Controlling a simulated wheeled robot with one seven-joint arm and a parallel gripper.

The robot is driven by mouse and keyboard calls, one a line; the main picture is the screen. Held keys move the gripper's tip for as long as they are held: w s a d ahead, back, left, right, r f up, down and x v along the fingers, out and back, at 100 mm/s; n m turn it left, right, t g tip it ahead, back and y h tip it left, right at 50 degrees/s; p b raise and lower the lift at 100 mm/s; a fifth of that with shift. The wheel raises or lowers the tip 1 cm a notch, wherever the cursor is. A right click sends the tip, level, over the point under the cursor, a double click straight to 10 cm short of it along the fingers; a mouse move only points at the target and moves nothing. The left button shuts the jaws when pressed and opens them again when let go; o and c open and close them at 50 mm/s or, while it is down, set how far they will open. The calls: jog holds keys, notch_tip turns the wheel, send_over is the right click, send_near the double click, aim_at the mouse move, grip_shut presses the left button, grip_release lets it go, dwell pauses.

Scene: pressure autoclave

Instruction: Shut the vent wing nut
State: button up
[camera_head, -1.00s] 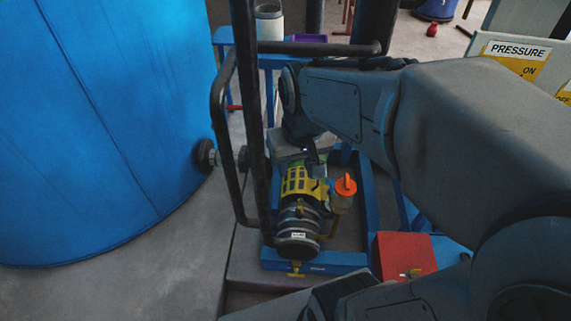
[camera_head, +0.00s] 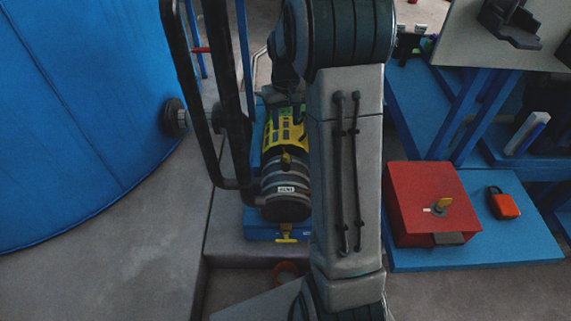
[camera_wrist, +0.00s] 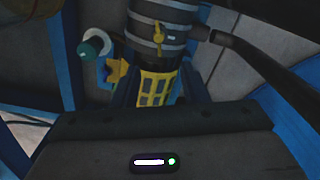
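A grey banded cylinder (camera_head: 284,188) with a yellow grid guard (camera_head: 285,130) and a small white label stands left of my arm in the head view. A small yellow fitting (camera_head: 287,234) sits below its near end, and another yellow piece (camera_head: 286,160) is on top of its body. I cannot tell for sure which is the vent wing nut. The wrist view shows the banded cylinder (camera_wrist: 160,30) and the yellow guard (camera_wrist: 155,88). My gripper's grey body fills the bottom of the wrist view, close to the guard. Its fingertips are not visible.
A black tube rail (camera_head: 210,100) stands left of the cylinder, beside a large blue tank (camera_head: 80,110). A dark hose (camera_wrist: 270,75) crosses the wrist view's right.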

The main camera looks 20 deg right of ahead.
aim_at(286, 157)
jog(key=f+b, duration=0.2)
jog(key=f, duration=0.5)
jog(key=f+b, duration=0.3)
jog(key=f, duration=0.4)
jog(key=shift+w+d+f+b, duration=0.2)
jog(key=shift+f+b, duration=0.15)
jog(key=shift+f, duration=0.05)
grip_shut()
